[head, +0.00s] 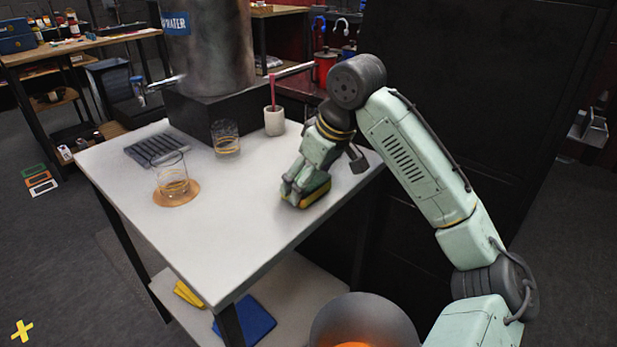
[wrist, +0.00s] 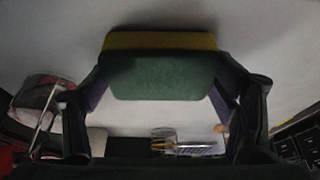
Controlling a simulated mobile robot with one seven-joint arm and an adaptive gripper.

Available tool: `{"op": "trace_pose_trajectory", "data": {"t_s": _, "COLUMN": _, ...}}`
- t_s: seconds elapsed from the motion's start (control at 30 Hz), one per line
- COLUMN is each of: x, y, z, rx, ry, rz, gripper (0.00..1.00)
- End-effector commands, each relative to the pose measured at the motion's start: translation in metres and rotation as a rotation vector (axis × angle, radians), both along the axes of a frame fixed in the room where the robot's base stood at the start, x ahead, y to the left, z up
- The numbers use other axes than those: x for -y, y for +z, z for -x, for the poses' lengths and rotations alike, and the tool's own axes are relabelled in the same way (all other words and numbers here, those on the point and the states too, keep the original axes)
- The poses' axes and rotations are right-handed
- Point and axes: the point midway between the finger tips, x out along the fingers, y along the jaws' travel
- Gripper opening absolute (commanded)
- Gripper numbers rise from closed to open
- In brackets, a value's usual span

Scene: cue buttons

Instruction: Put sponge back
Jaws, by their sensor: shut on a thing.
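The sponge (head: 314,196) is yellow with a dark green side. It is at the right part of the white table (head: 240,250), under my gripper (head: 303,192). In the wrist view the sponge (wrist: 160,75) lies between the two fingers of my gripper (wrist: 160,90), with its yellow edge at the top. My gripper is shut on it. The sponge is at or very near the table top; I cannot tell whether it touches. My fingers hide part of it in the head view.
A glass (head: 171,178) stands on a round coaster (head: 177,197), and another glass (head: 225,140) stands farther back. A dark ribbed mat (head: 157,149) lies at the left. A white cup (head: 274,122) with a red stick stands near the back. The table's front middle is clear.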

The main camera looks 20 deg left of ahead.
Motion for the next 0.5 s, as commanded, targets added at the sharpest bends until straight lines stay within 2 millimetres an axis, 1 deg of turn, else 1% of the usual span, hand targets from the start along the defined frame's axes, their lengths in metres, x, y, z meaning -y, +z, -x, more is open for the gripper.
{"op": "trace_pose_trajectory", "data": {"t_s": 0.27, "x": -0.0004, "y": -0.0042, "z": 0.0003, "rx": -0.001, "ry": 0.001, "rz": 0.0, "gripper": 0.52}}
{"op": "trace_pose_trajectory", "data": {"t_s": 0.3, "x": -0.0002, "y": -0.0032, "z": 0.0001, "rx": 0.0, "ry": 0.001, "rz": 0.0, "gripper": 0.81}}
{"op": "trace_pose_trajectory", "data": {"t_s": 0.5, "x": -0.0003, "y": -0.003, "z": 0.0002, "rx": 0.0, "ry": 0.001, "rz": 0.0, "gripper": 0.94}}
